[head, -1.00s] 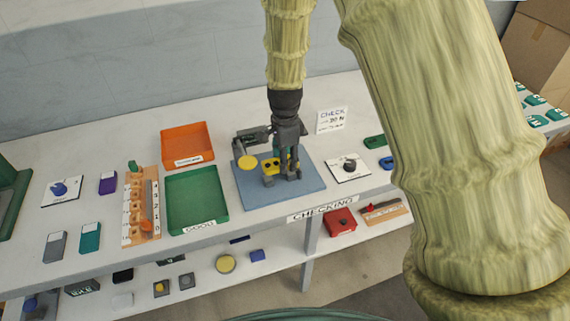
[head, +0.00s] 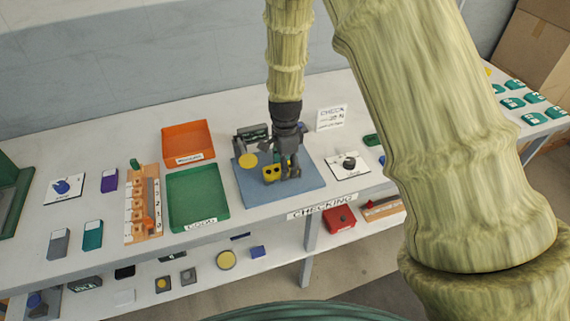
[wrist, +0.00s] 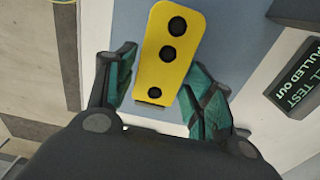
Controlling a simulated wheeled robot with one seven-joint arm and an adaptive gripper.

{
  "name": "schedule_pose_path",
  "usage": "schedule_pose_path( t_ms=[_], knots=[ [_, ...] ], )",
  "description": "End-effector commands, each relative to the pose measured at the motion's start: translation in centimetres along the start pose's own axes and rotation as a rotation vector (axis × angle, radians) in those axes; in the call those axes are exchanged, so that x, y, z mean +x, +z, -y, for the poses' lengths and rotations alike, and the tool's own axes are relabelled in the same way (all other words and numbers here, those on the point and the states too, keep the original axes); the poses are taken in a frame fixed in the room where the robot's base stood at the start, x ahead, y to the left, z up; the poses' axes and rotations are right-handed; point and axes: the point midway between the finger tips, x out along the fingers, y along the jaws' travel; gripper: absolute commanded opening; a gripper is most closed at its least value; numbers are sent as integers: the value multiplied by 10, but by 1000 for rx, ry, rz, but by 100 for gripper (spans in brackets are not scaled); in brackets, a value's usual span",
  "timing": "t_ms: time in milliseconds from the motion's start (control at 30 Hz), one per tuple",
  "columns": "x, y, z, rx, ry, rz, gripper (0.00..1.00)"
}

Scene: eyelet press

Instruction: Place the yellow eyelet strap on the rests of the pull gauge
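The yellow eyelet strap (wrist: 162,78) has three dark holes in a row. In the wrist view it lies between the two teal fingers of my gripper (wrist: 162,58). A narrow gap shows on its left side, and the right finger is very close to its edge. In the head view the strap (head: 273,174) is low over the blue mat, just left of my gripper (head: 286,172). The pull gauge (head: 249,160), with a yellow disc, stands on the mat at the left. Its rests are hidden behind the strap and gripper, so I cannot tell whether the strap touches them.
The green tray (head: 197,216) and orange tray (head: 187,126) stand left of the blue mat (head: 310,188). A CHECK sign (head: 332,117) stands behind to the right. A white card with a dark knob (head: 348,163) lies right of the mat.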

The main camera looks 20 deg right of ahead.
Motion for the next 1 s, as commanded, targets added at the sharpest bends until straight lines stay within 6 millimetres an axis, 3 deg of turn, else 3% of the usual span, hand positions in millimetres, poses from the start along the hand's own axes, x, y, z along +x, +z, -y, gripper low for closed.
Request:
schedule_pose_path(
  t_ms=[367, 1000],
  knots=[
    [-9, 0, 0, -1, -1, 0, 53],
    [-91, 0, 1, -2, -3, -1, 53]
  ],
)
